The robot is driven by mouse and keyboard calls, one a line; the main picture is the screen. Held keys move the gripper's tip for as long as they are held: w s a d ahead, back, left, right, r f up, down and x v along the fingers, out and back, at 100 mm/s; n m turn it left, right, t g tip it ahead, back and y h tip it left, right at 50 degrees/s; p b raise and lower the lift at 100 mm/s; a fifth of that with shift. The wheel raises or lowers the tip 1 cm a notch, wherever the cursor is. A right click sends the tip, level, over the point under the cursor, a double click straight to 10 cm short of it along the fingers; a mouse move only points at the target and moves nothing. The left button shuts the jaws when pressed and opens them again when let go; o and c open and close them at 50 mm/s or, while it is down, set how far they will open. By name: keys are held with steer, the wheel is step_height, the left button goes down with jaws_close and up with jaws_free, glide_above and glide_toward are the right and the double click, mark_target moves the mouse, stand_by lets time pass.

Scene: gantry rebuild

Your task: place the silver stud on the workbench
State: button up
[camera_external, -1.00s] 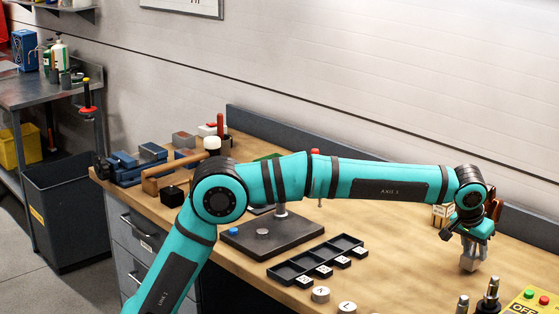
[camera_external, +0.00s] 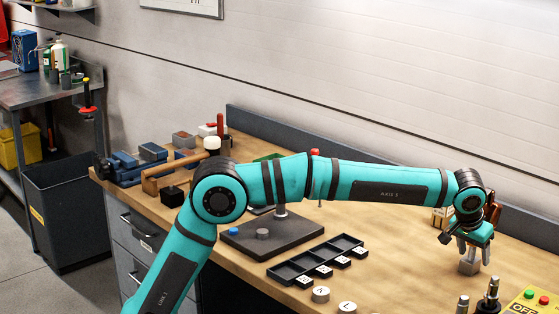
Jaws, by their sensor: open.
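A small silver-grey piece (camera_external: 468,267), which looks like the silver stud, sits on the wooden workbench (camera_external: 400,235) at the right. Its exact shape is hard to make out at this size. My gripper (camera_external: 473,255) is open directly above it and points down. Its fingers are spread to either side of the piece's upper part. I cannot tell whether a finger still touches it.
A black compartment tray (camera_external: 318,262) and white lettered discs (camera_external: 320,294) lie left of the gripper. Dark-and-silver fittings (camera_external: 489,297) and a yellow button box (camera_external: 534,303) stand in front. A wooden block (camera_external: 440,217) is behind. Bare bench lies between tray and gripper.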

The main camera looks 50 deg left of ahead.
steer(key=v, duration=1.2)
steer(key=shift+a, duration=0.1)
steer(key=s+a+r+t+h, duration=0.15)
steer(key=s+a+r, duration=0.25)
steer(key=a, duration=0.7)
steer(key=s+a+r+t, duration=0.2)
steer(key=s+a+r, duration=0.15)
steer(key=a, duration=0.75)
steer(key=s+a+r+t+h, duration=0.15)
steer(key=s+a+r, duration=0.25)
steer(key=a, duration=0.7)
steer(key=s+a+f+t+y, duration=0.1)
steer(key=s+a+f+t, duration=0.2)
steer(key=s+a, duration=0.6)
steer(key=s+a+f+t+y, duration=0.2)
steer(key=s+a+t, duration=0.3)
steer(key=s+a, duration=0.5)
steer(key=s+f, duration=0.1)
steer(key=s, duration=0.4)
steer(key=shift+s+a+n, duration=0.25)
steer(key=shift+a+n, duration=0.05)
steer(key=shift+n, duration=0.1)
